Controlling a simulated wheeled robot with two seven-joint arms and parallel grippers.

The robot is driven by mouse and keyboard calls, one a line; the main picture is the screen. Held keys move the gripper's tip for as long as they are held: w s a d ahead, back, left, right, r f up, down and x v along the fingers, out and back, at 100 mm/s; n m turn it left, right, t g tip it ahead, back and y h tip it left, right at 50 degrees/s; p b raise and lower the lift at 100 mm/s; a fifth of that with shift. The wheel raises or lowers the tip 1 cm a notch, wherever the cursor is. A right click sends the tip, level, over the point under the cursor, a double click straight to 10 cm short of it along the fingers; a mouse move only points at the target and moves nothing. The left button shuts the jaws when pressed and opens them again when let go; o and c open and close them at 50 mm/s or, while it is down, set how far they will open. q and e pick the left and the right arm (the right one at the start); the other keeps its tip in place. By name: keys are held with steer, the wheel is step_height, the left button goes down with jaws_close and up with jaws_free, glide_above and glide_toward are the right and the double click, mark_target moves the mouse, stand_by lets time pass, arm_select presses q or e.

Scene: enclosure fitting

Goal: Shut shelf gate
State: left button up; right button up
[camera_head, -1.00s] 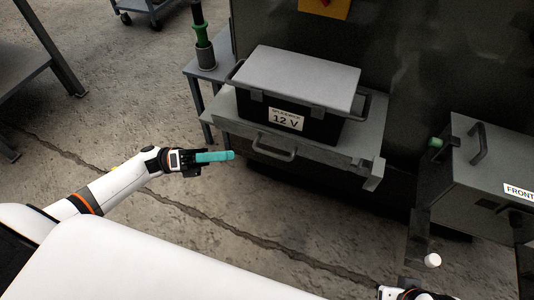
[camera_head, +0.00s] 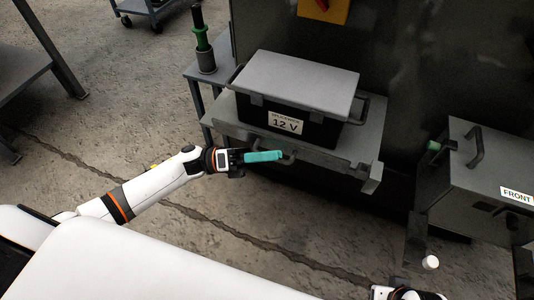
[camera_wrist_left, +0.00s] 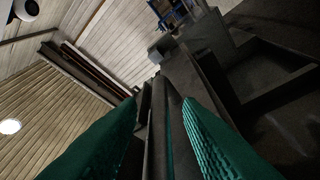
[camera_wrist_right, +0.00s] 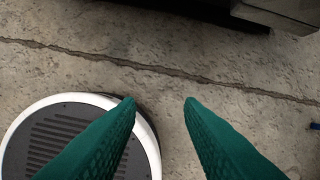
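The shelf (camera_head: 222,112) holds a dark box with a grey lid and a "12 V" label (camera_head: 285,122). A grey front panel (camera_head: 325,158), which looks like the gate, runs along the shelf's front below the box. Its angle is hard to tell. A bar handle (camera_head: 289,158) on it is partly hidden by my left gripper (camera_head: 280,155). That gripper's teal fingers overlap the handle in the head view. In the left wrist view the fingers are apart, with grey bar-like metal (camera_wrist_left: 168,110) between or beyond them; contact is unclear. My right gripper (camera_wrist_right: 160,100) is open and empty over the floor.
A grey cabinet marked "FRONT" (camera_head: 516,195) stands at the right, with a handle on top. A small side table (camera_head: 187,70) with a dark and green post (camera_head: 204,45) stands left of the shelf.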

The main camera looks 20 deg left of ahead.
arm_select(q)
jaws_close()
arm_select(e)
steer(key=shift+a+r, duration=0.1)
arm_select(q)
steer(key=shift+w+r+n+p, duration=0.2)
steer(key=shift+r+n+p, duration=0.05)
steer(key=shift+n+p, duration=0.6)
jaws_free()
arm_select(e)
step_height(320, 180, down, 6)
steer(key=shift+w, duration=0.2)
